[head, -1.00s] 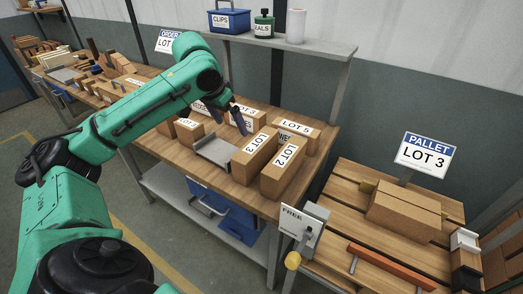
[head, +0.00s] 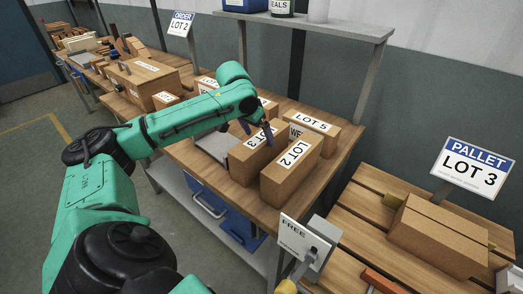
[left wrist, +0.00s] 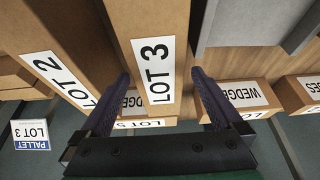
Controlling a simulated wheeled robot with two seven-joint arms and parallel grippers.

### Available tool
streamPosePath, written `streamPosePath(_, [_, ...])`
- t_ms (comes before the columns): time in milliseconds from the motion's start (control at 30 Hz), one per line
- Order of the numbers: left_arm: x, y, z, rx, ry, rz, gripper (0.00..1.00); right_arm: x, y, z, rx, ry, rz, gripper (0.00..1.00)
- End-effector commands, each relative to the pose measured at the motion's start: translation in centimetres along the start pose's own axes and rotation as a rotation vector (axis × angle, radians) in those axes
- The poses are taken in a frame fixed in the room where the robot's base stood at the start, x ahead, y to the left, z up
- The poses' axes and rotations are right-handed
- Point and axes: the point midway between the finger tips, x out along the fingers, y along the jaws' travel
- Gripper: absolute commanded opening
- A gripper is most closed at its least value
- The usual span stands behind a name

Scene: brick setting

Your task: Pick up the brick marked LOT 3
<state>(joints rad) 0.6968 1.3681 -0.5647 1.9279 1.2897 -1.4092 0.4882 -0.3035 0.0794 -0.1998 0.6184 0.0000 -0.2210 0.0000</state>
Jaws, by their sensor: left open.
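The brown brick marked LOT 3 (head: 246,160) stands on the wooden workbench, left of the LOT 2 brick (head: 286,178). My left gripper (head: 257,136) is open and empty at the far end of the LOT 3 brick, partly covering it. In the left wrist view, the LOT 3 brick (left wrist: 148,25) lies between the two spread fingers of the gripper (left wrist: 160,76), with its label facing the camera. One finger is over the gap toward the LOT 2 brick (left wrist: 35,35). I cannot tell whether either finger touches. My right gripper is out of view.
A LOT 5 brick (head: 318,133) and a WEDGES brick stand behind. A grey metal tray (head: 213,147) sits left of the LOT 3 brick. At right, a slatted pallet (head: 352,208) bears brown blocks (head: 437,240) and a LOT 3 sign (head: 472,168). A FREE sign (head: 298,243) stands in front.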

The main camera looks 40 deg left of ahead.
Motion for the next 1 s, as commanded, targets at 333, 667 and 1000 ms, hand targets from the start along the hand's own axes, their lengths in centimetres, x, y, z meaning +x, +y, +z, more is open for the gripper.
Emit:
streamPosePath(333, [5.3,0.1,-0.4,0.001,0.000,0.000,1.00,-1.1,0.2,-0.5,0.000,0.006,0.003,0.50])
streamPosePath(667, [5.4,0.1,-0.3,0.001,0.000,0.000,0.46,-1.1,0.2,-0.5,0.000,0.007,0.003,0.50])
streamPosePath(1000, [5.1,0.1,-0.6,0.001,0.008,-0.001,0.00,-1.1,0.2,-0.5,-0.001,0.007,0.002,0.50])
